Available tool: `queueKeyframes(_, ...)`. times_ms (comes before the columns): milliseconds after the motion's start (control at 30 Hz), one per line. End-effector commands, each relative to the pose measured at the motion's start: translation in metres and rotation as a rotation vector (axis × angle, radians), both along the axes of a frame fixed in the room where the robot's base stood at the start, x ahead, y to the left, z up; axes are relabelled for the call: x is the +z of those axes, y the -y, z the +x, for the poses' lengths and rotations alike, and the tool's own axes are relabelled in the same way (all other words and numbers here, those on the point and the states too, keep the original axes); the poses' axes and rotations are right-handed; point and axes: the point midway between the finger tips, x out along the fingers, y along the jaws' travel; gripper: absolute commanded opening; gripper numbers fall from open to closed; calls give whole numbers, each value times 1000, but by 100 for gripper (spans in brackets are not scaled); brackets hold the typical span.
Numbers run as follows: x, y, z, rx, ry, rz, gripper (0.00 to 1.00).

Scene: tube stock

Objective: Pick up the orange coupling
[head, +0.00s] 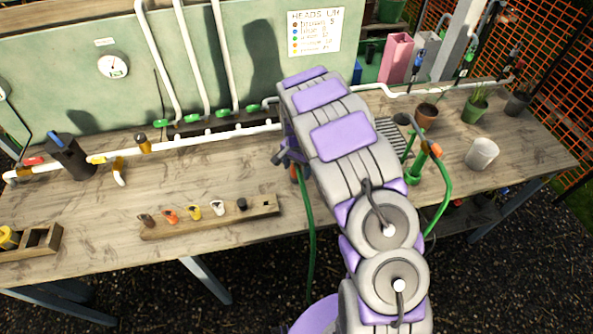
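A small orange coupling (170,216) stands in a wooden rack (262,209) on the bench, between a brown piece (147,220) and a yellow one (194,212). My gripper (287,157) is over the middle of the bench, beyond and to the right of the rack, apart from that coupling. Only a dark purple part of it shows past my arm; its fingertips are too hidden to tell open from shut. Another small orange-red piece (295,172) shows just below the gripper, at the top of a green hose (309,235). I cannot tell whether the gripper touches it.
White (218,208) and black (242,204) pieces share the rack. A wooden box (52,238) stands at the left edge. White pipe (230,134) runs along the back. Pots and a white cup (482,153) stand at right. Bare bench lies between rack and pipe.

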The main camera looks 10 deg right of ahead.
Motion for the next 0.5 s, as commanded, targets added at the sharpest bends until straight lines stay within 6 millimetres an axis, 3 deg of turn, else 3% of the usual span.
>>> queueKeyframes(200, -1, 0, 0, 0, 0, 0, 71)
queueKeyframes(500, -1, 1, 0, 0, -1, 1, 42)
